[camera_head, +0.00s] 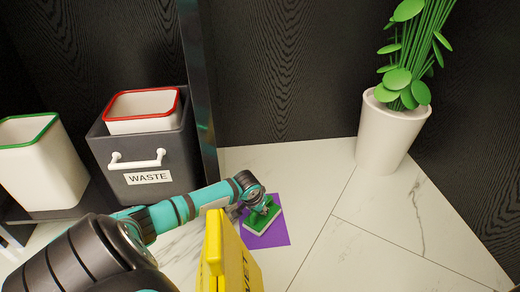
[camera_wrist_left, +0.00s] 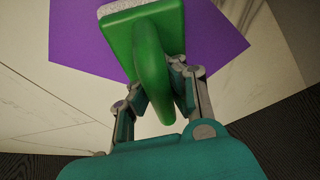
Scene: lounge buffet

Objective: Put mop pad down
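The mop pad (camera_head: 259,225) is green on top with a white underside and a raised green handle. In the head view it is over the purple square (camera_head: 274,236) on the floor; I cannot tell whether it touches it. The left wrist view shows the pad (camera_wrist_left: 160,28) large, with the purple square (camera_wrist_left: 72,42) behind it. My left gripper (camera_head: 262,206) is shut on the handle, with its fingers (camera_wrist_left: 158,88) on both sides of it. My right gripper is not in view.
A yellow sign (camera_head: 216,255) stands close in front, near my left arm. A grey bin marked WASTE (camera_head: 136,172), a white bin with a green rim (camera_head: 45,165) and a potted plant (camera_head: 388,135) stand behind. The marble floor (camera_head: 370,240) at right is clear.

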